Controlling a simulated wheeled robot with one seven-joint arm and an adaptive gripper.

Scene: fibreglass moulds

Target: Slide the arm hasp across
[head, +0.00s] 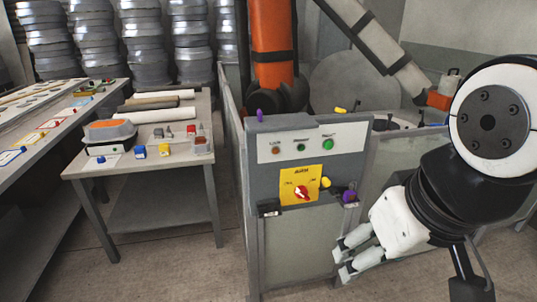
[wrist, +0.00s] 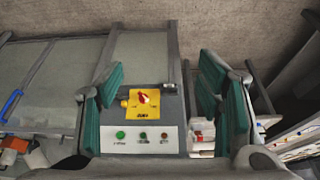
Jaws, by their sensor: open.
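A grey control panel (head: 307,160) carries a yellow plate (head: 300,176) with a red rotary switch (head: 301,193). At the plate's right edge is a small yellow tab (head: 325,182), which looks like the hasp; its exact shape is too small to tell. A purple padlock-like piece (head: 349,196) sits to its right. My gripper (head: 341,258) is open and empty, low and right of the plate, pointing left. In the wrist view my gripper's green-padded fingers (wrist: 160,85) spread either side of the panel, with the yellow plate (wrist: 151,106) and tab (wrist: 124,104) between them, apart from them.
A dark box (head: 268,208) juts out at the panel's lower left. Fence panels (head: 385,165) run behind my arm. An orange robot arm (head: 272,40) stands beyond the panel. A table (head: 190,165) with small items is at left; bare floor lies between.

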